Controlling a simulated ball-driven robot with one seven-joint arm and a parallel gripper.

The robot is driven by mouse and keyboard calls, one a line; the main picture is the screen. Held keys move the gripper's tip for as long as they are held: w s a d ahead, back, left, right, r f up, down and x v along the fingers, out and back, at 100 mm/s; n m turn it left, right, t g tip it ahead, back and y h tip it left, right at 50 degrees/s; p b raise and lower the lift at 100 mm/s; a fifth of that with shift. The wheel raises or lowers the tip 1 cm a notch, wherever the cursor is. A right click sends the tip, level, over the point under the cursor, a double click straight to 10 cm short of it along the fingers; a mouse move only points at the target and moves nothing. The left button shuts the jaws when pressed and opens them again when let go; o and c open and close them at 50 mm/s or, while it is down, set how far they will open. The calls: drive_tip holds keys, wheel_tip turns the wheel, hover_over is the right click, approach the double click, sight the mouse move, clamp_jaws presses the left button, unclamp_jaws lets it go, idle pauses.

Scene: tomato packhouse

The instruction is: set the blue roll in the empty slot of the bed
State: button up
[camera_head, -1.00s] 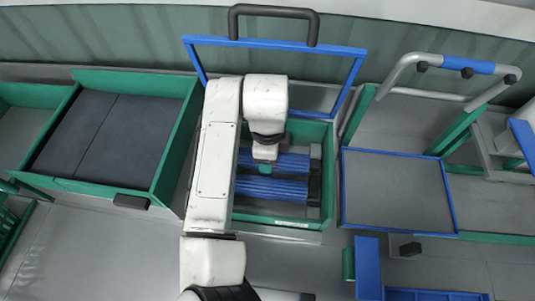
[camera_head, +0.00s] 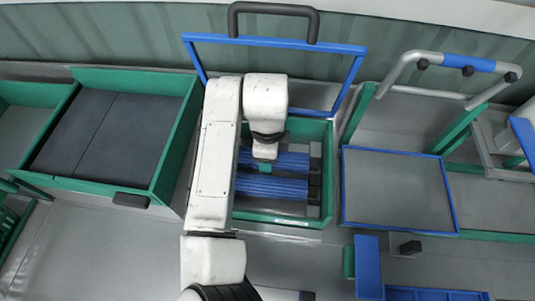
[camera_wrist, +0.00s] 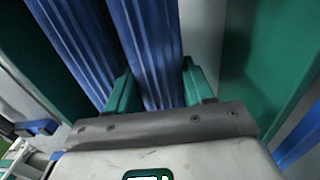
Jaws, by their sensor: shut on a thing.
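My gripper (camera_wrist: 157,92) is shut on a blue ribbed roll (camera_wrist: 151,40), which runs between its green fingers in the wrist view. A second blue roll (camera_wrist: 75,38) lies beside it on the left, roughly parallel. In the head view my gripper (camera_head: 265,166) reaches down into the green-walled bed (camera_head: 285,221). It is at the farther blue roll (camera_head: 292,161); the nearer blue roll (camera_head: 272,188) lies in front. Both look roughly level, but my arm hides their left ends. I cannot tell whether the held roll rests in a slot or hangs just above it.
A blue-framed lid (camera_head: 275,45) with a dark handle stands raised behind the bed. A green tray with dark panels (camera_head: 105,140) is at left. A blue-edged grey panel (camera_head: 397,190) and a grey rail with a blue grip (camera_head: 467,64) are at right.

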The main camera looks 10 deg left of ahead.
drive_tip(key=shift+f, duration=0.4)
drive_tip(key=o, duration=1.3)
drive_tip(key=shift+c, duration=0.2)
drive_tip(key=c, duration=0.3)
drive_tip(key=shift+c, duration=0.2)
drive_tip(key=shift+r, duration=0.1)
drive_tip(key=shift+r+p, duration=2.7)
drive_tip(key=shift+r, duration=0.7)
